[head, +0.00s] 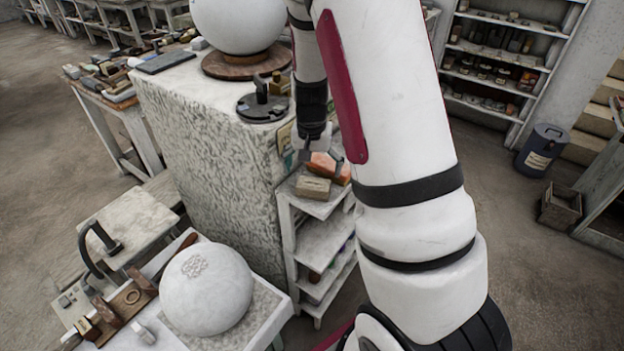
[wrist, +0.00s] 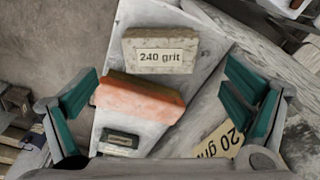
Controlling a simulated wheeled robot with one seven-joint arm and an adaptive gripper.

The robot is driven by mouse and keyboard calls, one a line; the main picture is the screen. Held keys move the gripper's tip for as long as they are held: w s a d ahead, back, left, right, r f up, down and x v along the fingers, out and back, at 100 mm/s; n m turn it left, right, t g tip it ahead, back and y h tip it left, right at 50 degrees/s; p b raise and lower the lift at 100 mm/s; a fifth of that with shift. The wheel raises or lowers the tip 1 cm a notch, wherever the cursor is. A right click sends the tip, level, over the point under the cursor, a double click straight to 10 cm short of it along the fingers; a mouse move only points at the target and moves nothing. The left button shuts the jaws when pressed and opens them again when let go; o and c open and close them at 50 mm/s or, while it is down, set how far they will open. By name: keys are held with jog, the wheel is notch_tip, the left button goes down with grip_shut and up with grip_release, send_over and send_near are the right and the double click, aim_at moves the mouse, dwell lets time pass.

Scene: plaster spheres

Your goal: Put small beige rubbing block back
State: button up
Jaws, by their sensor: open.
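A small beige rubbing block (head: 313,188) lies on the top board of a white shelf stand (head: 320,208). In the wrist view the beige block (wrist: 160,42) bears a "240 grit" label. An orange block (wrist: 142,97) lies beside it on the same board, and it also shows in the head view (head: 322,165). A small dark green block (wrist: 121,139) lies past the orange one. My gripper (head: 320,152) hangs over this board. In the wrist view my gripper (wrist: 160,85) has its teal pads wide apart, with nothing held between them.
A tall speckled plinth (head: 215,140) stands directly left of the stand, carrying a white sphere (head: 240,20) and a dark round tool (head: 263,107). A card ending in "20 grit" (wrist: 220,141) shows near the right finger. Another sphere (head: 207,288) sits on the front bench.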

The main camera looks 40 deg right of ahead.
aim_at(312, 188)
jog(key=s+a+r+n+t+y, duration=0.1)
jog(key=s+a+r+n, duration=0.15)
jog(key=a+r, duration=0.45)
jog(key=s+a+r+n+t, duration=0.1)
jog(key=s+a+r+n, duration=0.2)
jog(key=r, duration=0.9)
jog(key=s+a+r+n+t, duration=0.1)
jog(key=s+a+r+n, duration=0.1)
jog(key=s, duration=0.5)
jog(key=s+a+r+n+t, duration=0.1)
jog(key=s+a+r, duration=0.3)
jog(key=s, duration=0.4)
jog(key=shift+a+r+n+t, duration=0.3)
jog(key=shift+a+r+n, duration=0.15)
jog(key=shift+a, duration=0.2)
